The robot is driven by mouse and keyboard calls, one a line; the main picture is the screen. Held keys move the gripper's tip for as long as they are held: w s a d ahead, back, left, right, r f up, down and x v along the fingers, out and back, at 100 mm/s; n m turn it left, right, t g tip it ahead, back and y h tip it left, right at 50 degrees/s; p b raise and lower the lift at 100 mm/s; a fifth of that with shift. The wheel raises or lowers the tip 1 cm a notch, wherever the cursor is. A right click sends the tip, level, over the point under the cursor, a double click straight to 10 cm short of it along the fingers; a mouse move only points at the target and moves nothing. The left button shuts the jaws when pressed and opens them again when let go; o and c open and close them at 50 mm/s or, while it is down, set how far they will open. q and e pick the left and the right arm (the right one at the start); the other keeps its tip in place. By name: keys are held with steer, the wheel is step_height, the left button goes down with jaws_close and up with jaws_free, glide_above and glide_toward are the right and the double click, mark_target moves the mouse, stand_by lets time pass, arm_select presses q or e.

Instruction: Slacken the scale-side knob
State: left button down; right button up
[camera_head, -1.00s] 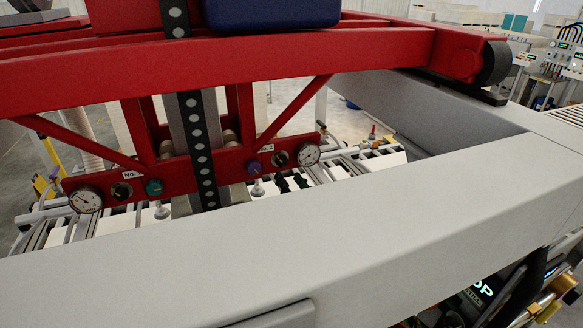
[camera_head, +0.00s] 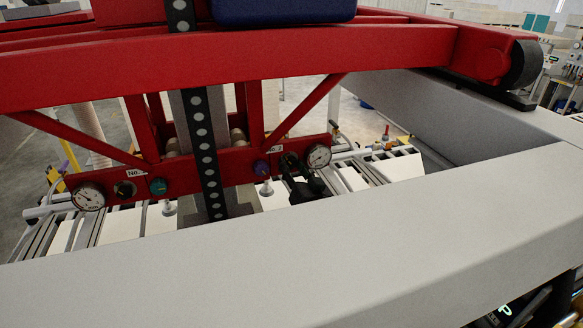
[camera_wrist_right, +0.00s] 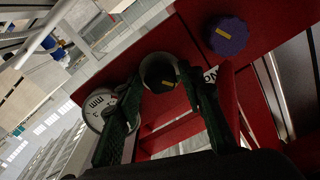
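A red panel (camera_head: 225,172) on the gantry carries round dials and knobs. At its right end is a white dial (camera_head: 319,157), marked "mm" in the right wrist view (camera_wrist_right: 96,108). Beside that dial is a dark round knob with a yellow mark (camera_wrist_right: 158,72), mostly hidden by my gripper in the head view. My right gripper (camera_head: 290,162) is at this knob. In the right wrist view its fingers (camera_wrist_right: 158,84) stand apart, one on each side of the knob, with narrow gaps; contact cannot be told. My left gripper is not in view.
A purple knob (camera_head: 262,168) sits close beside the dark knob, also in the right wrist view (camera_wrist_right: 225,36). A teal knob (camera_head: 158,186), a black knob (camera_head: 124,189) and another dial (camera_head: 88,197) are at the panel's left. A wide grey beam (camera_head: 330,240) runs in front.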

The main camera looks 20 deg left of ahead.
steer(key=c, duration=0.8)
steer(key=shift+n, duration=0.3)
steer(key=shift+f+n, duration=0.1)
steer(key=shift+n, duration=3.1)
steer(key=o, duration=0.9)
steer(key=shift+c, duration=0.2)
steer(key=shift+d, duration=0.1)
